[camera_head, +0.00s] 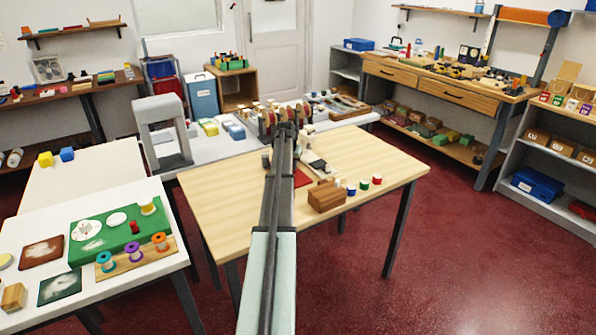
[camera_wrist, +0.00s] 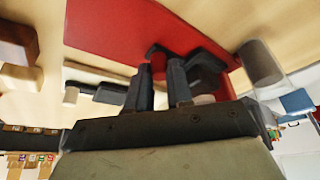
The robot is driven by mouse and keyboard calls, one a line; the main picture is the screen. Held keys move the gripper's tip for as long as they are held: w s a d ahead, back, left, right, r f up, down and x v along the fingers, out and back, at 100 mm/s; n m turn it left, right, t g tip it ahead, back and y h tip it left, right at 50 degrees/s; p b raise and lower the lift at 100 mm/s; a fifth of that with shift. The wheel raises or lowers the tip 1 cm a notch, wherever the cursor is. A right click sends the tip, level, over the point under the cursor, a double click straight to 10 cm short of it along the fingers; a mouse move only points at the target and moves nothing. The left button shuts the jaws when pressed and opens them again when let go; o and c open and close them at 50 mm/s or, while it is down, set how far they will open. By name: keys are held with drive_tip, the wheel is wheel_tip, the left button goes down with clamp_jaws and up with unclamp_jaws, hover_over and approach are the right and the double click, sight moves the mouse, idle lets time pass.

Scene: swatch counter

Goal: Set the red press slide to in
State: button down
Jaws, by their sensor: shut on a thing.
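The red press shows as a broad red panel (camera_wrist: 110,30) across the top of the wrist view. In the head view, a small red patch (camera_head: 302,178) shows on the wooden table just right of my arm. My gripper (camera_wrist: 162,68) has its two dark fingers against the press, close together. They are shut on a small red piece (camera_wrist: 155,52), apparently the slide's handle, mostly hidden by the fingers. I cannot tell the slide's position. In the head view my own arm hides the fingertips and most of the press.
A dark bracket-like part (camera_wrist: 205,68) and a grey cylinder (camera_wrist: 260,62) are close right of the fingers. A wooden block (camera_head: 326,196) and small blue, green and red pots stand right of my arm. The table's left half (camera_head: 225,190) is clear.

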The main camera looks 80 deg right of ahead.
drive_tip(key=shift+w+d, duration=0.25)
drive_tip(key=shift+d, duration=0.05)
drive_tip(key=c, duration=1)
unclamp_jaws()
drive_tip(key=shift+a, duration=0.1)
drive_tip(key=v, duration=1.3)
drive_tip(key=shift+a+r, duration=0.15)
drive_tip(key=shift+r, duration=0.2)
